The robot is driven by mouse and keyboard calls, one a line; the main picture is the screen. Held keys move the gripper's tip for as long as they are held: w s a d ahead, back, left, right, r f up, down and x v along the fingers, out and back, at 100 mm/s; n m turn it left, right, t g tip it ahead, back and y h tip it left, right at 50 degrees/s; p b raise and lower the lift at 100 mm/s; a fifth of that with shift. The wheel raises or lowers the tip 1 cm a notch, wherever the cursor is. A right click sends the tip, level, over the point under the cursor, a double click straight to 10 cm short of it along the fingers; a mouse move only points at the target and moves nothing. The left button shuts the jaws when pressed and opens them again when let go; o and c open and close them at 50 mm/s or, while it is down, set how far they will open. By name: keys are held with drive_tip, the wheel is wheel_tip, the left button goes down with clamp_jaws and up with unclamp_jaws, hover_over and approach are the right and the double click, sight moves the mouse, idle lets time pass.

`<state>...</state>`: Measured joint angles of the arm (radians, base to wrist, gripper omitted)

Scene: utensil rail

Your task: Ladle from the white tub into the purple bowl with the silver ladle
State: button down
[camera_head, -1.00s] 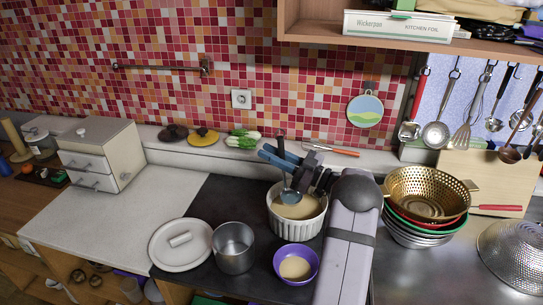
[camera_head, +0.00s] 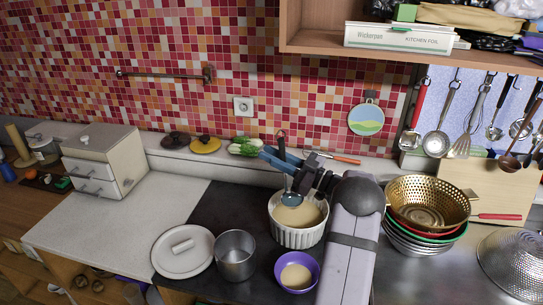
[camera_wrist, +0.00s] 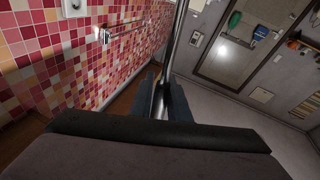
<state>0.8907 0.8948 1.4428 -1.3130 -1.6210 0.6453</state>
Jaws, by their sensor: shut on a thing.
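The white ribbed tub (camera_head: 298,237) holds a pale cream liquid and stands on the dark counter. The silver ladle (camera_head: 291,199) is upright, with its bowl over the tub's opening. I cannot tell whether the ladle bowl touches the liquid or what is in it. My gripper (camera_head: 282,161) is shut on the ladle's handle above the tub. In the wrist view the handle (camera_wrist: 172,60) rises between the fingers. The purple bowl (camera_head: 314,276) stands in front of the tub and has cream-coloured contents.
Stacked colanders and bowls (camera_head: 428,203) are right of my arm. Utensils hang from the rail at upper right. The pale counter at left (camera_head: 120,220) is clear.

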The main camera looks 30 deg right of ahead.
drive_tip(key=shift+r, duration=0.1)
wheel_tip(320, 180, up, 5)
drive_tip(key=p, duration=0.3)
drive_tip(key=shift+s+a, duration=0.1)
idle(1.1)
